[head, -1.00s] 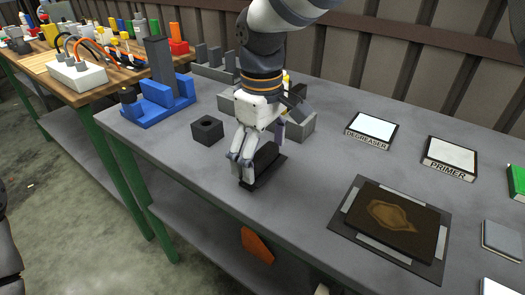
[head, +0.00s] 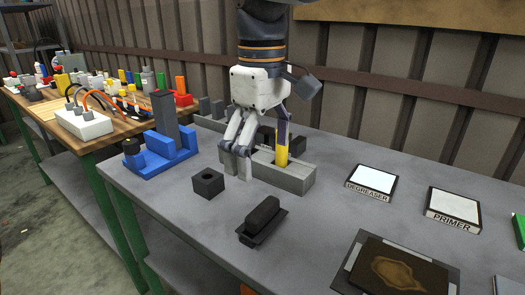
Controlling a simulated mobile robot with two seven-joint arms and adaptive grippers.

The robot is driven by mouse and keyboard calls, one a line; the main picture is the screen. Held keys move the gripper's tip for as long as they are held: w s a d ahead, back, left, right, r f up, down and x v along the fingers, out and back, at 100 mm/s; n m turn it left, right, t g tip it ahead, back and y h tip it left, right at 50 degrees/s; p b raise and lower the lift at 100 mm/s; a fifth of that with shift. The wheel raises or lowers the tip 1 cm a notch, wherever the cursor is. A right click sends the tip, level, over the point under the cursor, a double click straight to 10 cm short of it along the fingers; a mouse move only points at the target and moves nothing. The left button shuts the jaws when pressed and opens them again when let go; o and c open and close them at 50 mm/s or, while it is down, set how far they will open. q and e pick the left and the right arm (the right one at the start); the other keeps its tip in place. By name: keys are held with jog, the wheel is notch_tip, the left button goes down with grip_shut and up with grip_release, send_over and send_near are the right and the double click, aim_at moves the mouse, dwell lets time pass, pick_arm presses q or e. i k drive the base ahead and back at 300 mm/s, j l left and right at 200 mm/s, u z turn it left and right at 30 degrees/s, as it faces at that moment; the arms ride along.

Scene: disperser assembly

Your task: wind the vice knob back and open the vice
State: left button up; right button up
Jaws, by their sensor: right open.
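The blue vice (head: 172,157) stands at the left end of the grey table. A dark grey upright slab (head: 165,115) rises between its blue walls. A dark round knob (head: 131,147) shows at its left end. My left gripper is out of view.
A dark hollow block (head: 208,183) sits between vice and gripper. A black handled pad (head: 262,220) lies in front. The grey rack (head: 290,178) is behind. Degreaser (head: 372,180) and primer (head: 453,208) trays lie right. A wooden bench (head: 45,113) stands left.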

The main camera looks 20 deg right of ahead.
aim_at(130, 147)
jog(key=k, duration=1)
